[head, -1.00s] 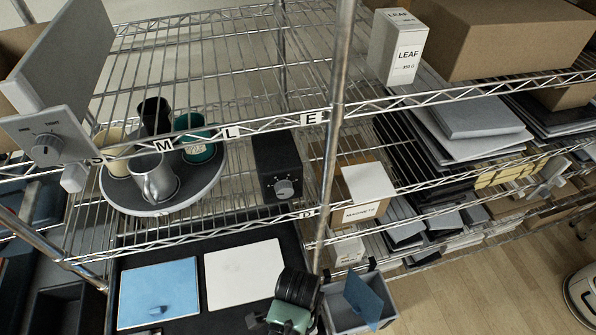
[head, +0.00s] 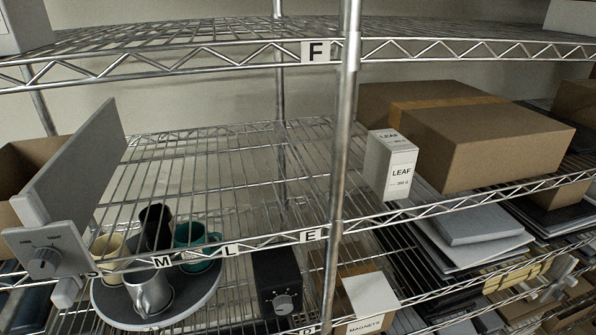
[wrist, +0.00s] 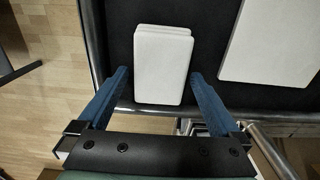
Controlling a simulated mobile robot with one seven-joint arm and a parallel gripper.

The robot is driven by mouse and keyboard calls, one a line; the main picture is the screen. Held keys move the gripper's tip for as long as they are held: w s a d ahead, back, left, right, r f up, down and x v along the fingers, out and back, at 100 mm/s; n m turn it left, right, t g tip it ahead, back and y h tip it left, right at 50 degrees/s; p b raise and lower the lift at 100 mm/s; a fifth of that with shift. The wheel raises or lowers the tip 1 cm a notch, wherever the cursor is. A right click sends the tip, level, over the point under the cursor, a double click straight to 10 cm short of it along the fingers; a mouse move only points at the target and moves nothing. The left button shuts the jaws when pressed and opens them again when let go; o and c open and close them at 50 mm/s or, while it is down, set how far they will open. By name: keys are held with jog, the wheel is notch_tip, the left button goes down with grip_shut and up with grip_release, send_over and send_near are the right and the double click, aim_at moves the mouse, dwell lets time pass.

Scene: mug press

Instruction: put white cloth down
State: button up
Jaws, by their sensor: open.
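A white, folded, block-like piece that looks like the white cloth (wrist: 163,62) shows in the wrist view. It lies over a dark surface (wrist: 212,50), with its near end close to that surface's metal front edge; whether it touches the surface is hard to tell. My gripper (wrist: 160,74) is open, with one blue finger on each side of the white piece and a visible gap at both sides. The gripper is out of the head view.
A flat white panel (wrist: 272,42) lies to the right on the dark surface. In the head view, wire shelves hold a round tray (head: 190,318) with several mugs, a black box with a knob (head: 277,278), a LEAF carton (head: 391,165) and a large cardboard box (head: 490,140).

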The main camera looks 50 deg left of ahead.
notch_tip(320, 180, up, 12)
dwell(0.4)
jog(key=w+a+r+n+t+y, duration=0.1)
jog(key=w+r+t+y, duration=0.35)
jog(key=w+r, duration=0.9)
jog(key=w+d+r+n+t, duration=0.1)
jog(key=w+d+r+t, duration=0.2)
jog(key=w+r+t, duration=0.85)
jog(key=d+r+n+t+h, duration=0.1)
jog(key=d+r, duration=0.2)
jog(key=r, duration=0.6)
jog(key=d+r+t, duration=0.1)
jog(key=d+r, duration=0.2)
jog(key=r, duration=0.6)
jog(key=s+d+r+t+h, duration=0.1)
jog(key=s+d+r+t, duration=0.2)
jog(key=r, duration=0.4)
jog(key=s+d+r+n+t+h, duration=0.1)
jog(key=s+d+r+t, duration=0.2)
jog(key=r, duration=0.4)
jog(key=s+d+r+t+h, duration=0.1)
jog(key=s+d+r+t, duration=0.2)
jog(key=s+r, duration=0.2)
notch_tip(320, 180, up, 3)
jog(key=shift+s+d+r, duration=0.1)
jog(key=shift+s+d, duration=0.1)
jog(key=shift+d, duration=0.1)
jog(key=shift+h, duration=0.25)
